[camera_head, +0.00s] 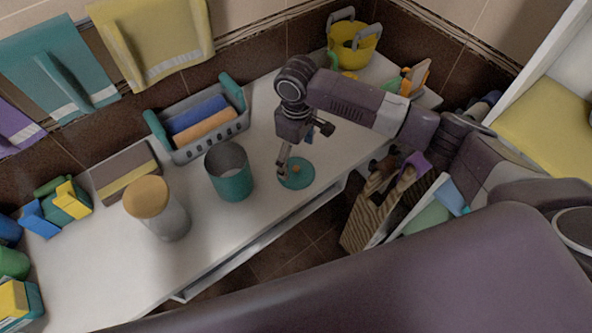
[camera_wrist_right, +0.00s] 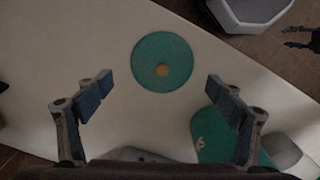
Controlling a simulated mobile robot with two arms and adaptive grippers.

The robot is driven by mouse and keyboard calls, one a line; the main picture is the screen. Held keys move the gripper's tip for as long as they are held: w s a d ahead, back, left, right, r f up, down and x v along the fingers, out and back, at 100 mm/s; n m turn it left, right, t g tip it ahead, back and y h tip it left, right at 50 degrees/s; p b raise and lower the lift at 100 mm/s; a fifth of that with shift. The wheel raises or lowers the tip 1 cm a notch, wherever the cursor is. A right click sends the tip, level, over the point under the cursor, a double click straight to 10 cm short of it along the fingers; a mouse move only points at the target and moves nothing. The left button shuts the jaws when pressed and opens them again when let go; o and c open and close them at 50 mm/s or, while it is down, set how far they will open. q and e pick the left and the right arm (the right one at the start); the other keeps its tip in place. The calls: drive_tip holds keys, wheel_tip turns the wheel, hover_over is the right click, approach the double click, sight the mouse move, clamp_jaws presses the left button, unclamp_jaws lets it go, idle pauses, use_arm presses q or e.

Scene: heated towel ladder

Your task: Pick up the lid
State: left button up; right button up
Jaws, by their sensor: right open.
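The lid (camera_head: 298,175) is a flat teal disc with a small tan knob, lying on the white counter near its front edge. It also shows in the right wrist view (camera_wrist_right: 162,56), whole and unobstructed, with its knob near the disc's lower part. My right gripper (camera_head: 284,170) is over the counter at the lid's left side in the head view. In the wrist view its two fingers (camera_wrist_right: 158,85) are spread wide with nothing between them, and the lid lies beyond the gap. My left gripper is not in view.
A teal-and-grey canister (camera_head: 233,186) stands left of the lid, and a jar with a tan top (camera_head: 167,219) stands farther left. A grey basket (camera_head: 206,141) holds rolled cloths behind. A yellow bucket (camera_head: 352,52) stands at the back. Striped bags (camera_head: 365,214) are below the counter.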

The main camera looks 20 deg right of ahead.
sight(296, 168)
wheel_tip(296, 168, down, 5)
drive_tip(key=shift+s+a+f+p, duration=0.1)
drive_tip(key=shift+a+p, duration=0.05)
drive_tip(key=shift+p, duration=0.35)
drive_tip(key=shift+c, duration=0.6)
